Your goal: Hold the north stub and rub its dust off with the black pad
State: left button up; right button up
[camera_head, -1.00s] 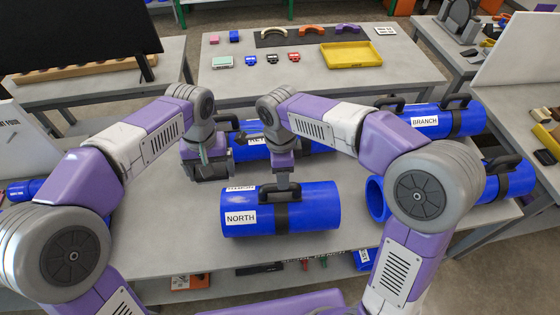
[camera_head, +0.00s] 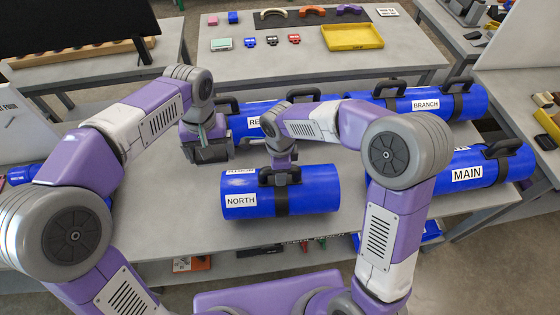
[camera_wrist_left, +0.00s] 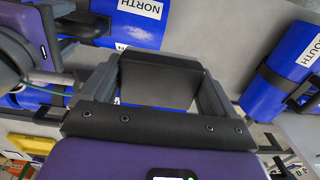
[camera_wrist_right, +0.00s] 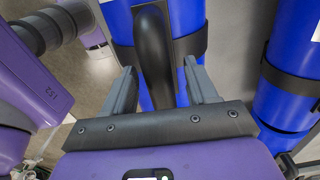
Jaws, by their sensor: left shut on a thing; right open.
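The north stub (camera_head: 315,190) is a blue cylinder with a white NORTH label and a black band. It lies on the grey bench in front of me. Its black handle (camera_wrist_right: 153,60) lies between the spread fingers of my right gripper (camera_wrist_right: 160,82), which is open. That gripper (camera_head: 281,160) is at the top of the stub in the head view. My left gripper (camera_head: 207,150) is shut on the black pad (camera_wrist_left: 160,82), a dark block between its fingers. It is left of the stub and apart from it.
Other blue stubs lie close: MAIN (camera_head: 490,167) at right, BRANCH (camera_head: 455,106) behind it, and one partly hidden behind my right arm. A SOUTH stub (camera_wrist_left: 270,88) shows in the left wrist view. A yellow tray (camera_head: 352,37) is on the far table.

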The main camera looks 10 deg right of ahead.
jog(key=shift+f, duration=0.2)
grip_shut()
dwell(0.3)
jog(key=shift+r, duration=0.1)
dwell(1.9)
